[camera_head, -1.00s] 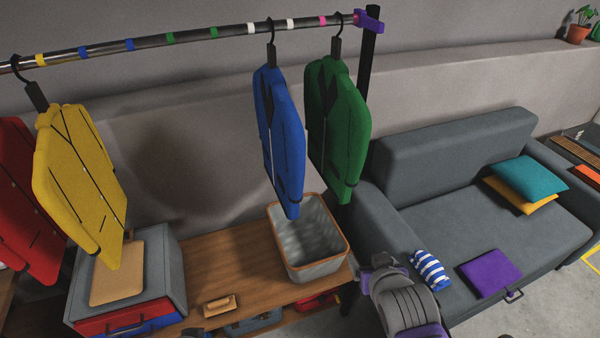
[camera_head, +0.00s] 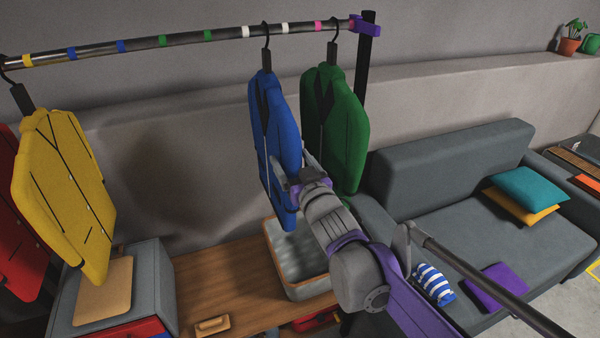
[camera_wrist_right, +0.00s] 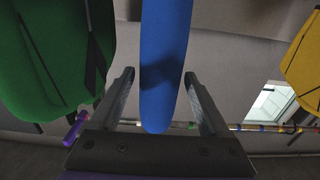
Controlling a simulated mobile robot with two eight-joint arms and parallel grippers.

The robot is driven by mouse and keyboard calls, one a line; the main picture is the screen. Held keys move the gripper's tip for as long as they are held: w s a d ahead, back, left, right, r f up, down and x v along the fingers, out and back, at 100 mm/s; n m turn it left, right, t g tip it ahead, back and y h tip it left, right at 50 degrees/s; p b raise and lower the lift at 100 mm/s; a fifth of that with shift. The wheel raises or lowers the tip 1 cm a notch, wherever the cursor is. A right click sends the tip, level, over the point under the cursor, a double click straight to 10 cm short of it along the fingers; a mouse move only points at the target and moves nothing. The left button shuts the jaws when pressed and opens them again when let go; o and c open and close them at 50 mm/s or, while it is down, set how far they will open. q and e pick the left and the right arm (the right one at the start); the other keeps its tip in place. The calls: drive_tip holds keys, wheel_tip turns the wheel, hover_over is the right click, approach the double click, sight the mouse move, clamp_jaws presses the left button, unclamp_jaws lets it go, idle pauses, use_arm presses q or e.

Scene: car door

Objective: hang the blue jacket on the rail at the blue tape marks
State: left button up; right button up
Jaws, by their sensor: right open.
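The blue jacket (camera_head: 276,125) hangs by its black hook on the rail (camera_head: 220,36), between two white tape marks (camera_head: 246,31). Two blue tape marks (camera_head: 71,53) (camera_head: 122,46) sit further left on the rail, and no hanger is between them. My right gripper (camera_head: 289,182) is open beside the jacket's lower half. In the right wrist view, the blue jacket (camera_wrist_right: 164,55) shows edge-on between the two spread fingers (camera_wrist_right: 160,76), with gaps on both sides. My left gripper is not in view.
A green jacket (camera_head: 345,120) hangs close right of the blue one. Yellow (camera_head: 62,190) and red (camera_head: 20,225) jackets hang at the left. A grey basket (camera_head: 285,255) on a wooden bench (camera_head: 215,280) stands below. A grey sofa (camera_head: 440,190) is at the right.

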sight(271, 128)
drive_tip(key=shift+x, duration=1.7)
clamp_jaws()
drive_tip(key=shift+r+p, duration=0.35)
drive_tip(key=shift+r, duration=0.05)
